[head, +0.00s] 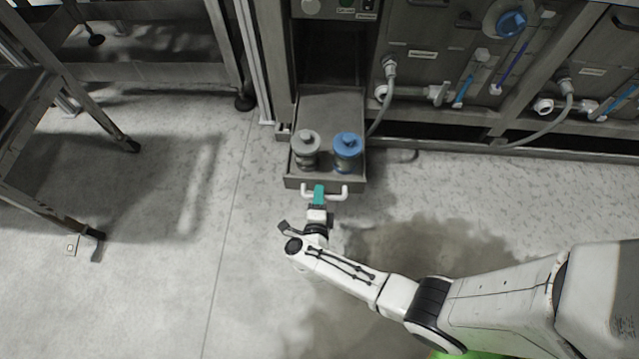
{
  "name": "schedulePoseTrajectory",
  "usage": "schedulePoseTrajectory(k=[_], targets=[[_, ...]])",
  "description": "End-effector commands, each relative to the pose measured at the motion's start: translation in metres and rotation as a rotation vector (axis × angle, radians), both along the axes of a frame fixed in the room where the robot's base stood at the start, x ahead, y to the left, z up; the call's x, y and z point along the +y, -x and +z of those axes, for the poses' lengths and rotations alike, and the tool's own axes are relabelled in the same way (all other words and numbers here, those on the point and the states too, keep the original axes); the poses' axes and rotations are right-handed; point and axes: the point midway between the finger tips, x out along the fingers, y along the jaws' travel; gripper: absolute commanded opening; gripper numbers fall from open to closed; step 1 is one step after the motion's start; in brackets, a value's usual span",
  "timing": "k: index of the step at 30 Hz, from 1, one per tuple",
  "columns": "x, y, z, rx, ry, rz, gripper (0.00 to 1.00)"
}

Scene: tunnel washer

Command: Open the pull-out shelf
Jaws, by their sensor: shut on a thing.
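The pull-out shelf (330,103) is a grey metal tray that sticks out of the cabinet near the floor. A grey container (306,151) and a blue container (347,152) stand side by side at its front end. A white bar handle (338,194) is on the shelf's front face. My gripper (319,193), with teal fingers, is shut on the handle near its left half. The fingers hide part of the handle.
The washer cabinet (430,60) with hoses and valves stands behind and to the right. Metal racks (150,70) stand at the left.

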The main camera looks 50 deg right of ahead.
Motion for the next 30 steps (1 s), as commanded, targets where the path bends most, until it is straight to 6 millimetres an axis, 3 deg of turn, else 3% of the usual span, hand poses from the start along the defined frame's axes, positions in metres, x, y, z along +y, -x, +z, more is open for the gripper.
schedulePoseTrajectory(k=[15,16,20,30], targets=[[0.0059,0.0044,-0.0009,0.001,-0.002,0.001,0.00],[0.0059,0.0044,-0.0009,0.001,-0.002,0.001,0.24],[0.0057,0.0042,-0.0007,0.001,-0.001,0.000,0.37],[0.0087,0.0060,0.0013,0.000,0.000,0.002,0.39]])
